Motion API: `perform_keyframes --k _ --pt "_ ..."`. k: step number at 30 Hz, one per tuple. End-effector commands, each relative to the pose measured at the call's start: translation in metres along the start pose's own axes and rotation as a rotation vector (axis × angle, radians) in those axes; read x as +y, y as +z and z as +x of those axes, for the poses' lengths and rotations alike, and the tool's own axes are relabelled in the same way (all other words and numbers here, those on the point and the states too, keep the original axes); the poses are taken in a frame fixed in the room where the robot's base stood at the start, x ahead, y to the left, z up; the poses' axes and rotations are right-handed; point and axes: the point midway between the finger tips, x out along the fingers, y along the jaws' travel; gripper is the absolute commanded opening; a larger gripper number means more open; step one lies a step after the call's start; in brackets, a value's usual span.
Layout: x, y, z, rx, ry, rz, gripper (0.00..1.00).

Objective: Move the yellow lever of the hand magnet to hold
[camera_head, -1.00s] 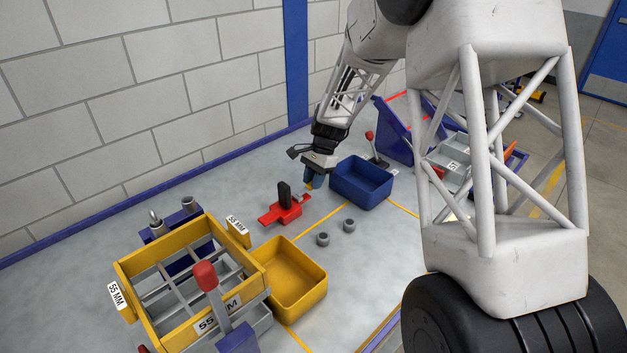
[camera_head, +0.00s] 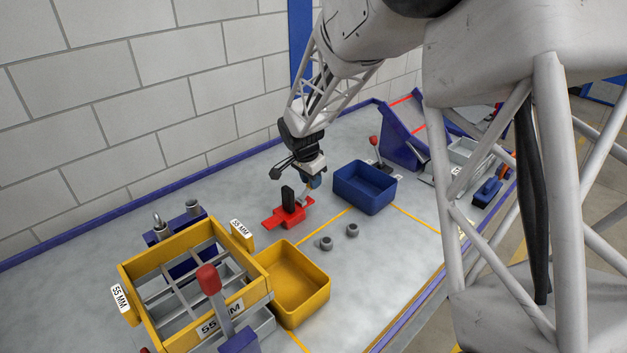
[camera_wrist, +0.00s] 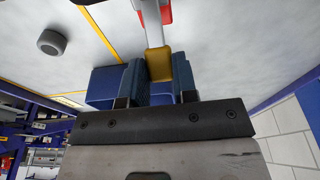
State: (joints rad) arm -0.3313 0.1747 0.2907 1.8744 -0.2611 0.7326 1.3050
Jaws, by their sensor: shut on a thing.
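The hand magnet (camera_head: 290,217) is a red base with a black upright block, flat on the bench near its middle. Its lever has a grey shaft (camera_head: 304,196) slanting up to the right toward my gripper (camera_head: 314,183). In the wrist view the lever's yellow grip (camera_wrist: 158,66) sits between the two blue fingers of my gripper (camera_wrist: 160,80). My gripper is shut on this grip. A red part of the magnet (camera_wrist: 154,14) shows at the top of the wrist view. The fingers hide most of the grip in the head view.
A blue bin (camera_head: 364,190) stands close to the right of my gripper. A yellow bin (camera_head: 298,288) and a yellow rack (camera_head: 135,288) stand in front. Two grey rings (camera_head: 326,243) (camera_head: 352,230) lie on the bench. Bare bench lies behind the magnet.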

Motion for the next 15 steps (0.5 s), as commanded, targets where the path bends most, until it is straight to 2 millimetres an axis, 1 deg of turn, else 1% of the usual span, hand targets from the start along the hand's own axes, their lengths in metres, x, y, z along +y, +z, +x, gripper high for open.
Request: perform_keyframes --k 6,15 --pt "-0.0004 0.0062 -0.0059 0.106 -0.002 -0.003 0.0" --pt "-0.0003 0.0095 -0.0086 0.181 0.0 -0.002 0.0"
